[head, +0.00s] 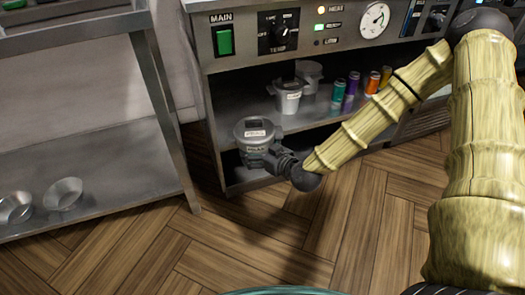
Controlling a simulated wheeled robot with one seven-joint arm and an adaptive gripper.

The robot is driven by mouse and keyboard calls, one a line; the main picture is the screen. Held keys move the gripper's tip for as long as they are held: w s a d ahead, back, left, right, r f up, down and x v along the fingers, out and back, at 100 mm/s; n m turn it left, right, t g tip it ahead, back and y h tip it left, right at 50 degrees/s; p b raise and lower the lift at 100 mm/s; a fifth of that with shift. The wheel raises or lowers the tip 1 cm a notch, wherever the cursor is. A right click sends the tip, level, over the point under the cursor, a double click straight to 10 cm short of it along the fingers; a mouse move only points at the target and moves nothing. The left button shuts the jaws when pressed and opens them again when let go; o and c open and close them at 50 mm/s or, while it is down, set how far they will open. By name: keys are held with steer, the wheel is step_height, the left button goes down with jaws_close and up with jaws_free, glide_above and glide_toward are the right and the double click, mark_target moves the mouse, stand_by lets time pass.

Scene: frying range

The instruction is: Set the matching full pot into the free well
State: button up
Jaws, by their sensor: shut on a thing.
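My gripper (272,157) is shut on a grey lidded metal pot (249,146) in the head view. The pot is upright, with a pale label on its lid and another on its side; I cannot read them surely. It is held at the front left of the range's open shelf, and I cannot tell whether it touches anything. A second labelled pot (288,99) stands on the shelf behind it to the right. A third pot (309,74) stands farther back, partly hidden. No free well can be made out; the held pot hides part of the shelf.
Several coloured cans (354,84) stand on the shelf (235,103) right of the pots, near my arm. The control panel (325,34) overhangs the shelf. A metal rack (125,165) with two small bowls (64,193) stands at left. The wooden floor (240,240) in front is clear.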

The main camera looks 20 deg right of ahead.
steer(key=shift+w+a+f+m+t+h, duration=0.15)
steer(key=shift+w+a+f+m+h, duration=0.25)
steer(key=shift+w+m+h, duration=0.2)
steer(key=shift+w+a+f+m+t+h, duration=0.15)
steer(key=shift+w+a+f+m+h, duration=0.15)
steer(key=shift+w+f+m+h, duration=0.25)
steer(key=shift+w+a+f+m+h, duration=0.35)
steer(key=shift+a+m+h, duration=0.1)
steer(key=shift+h, duration=0.4)
steer(key=shift+a+f+m+h, duration=0.2)
steer(key=shift+m+h, duration=0.1)
steer(key=shift+h, duration=0.1)
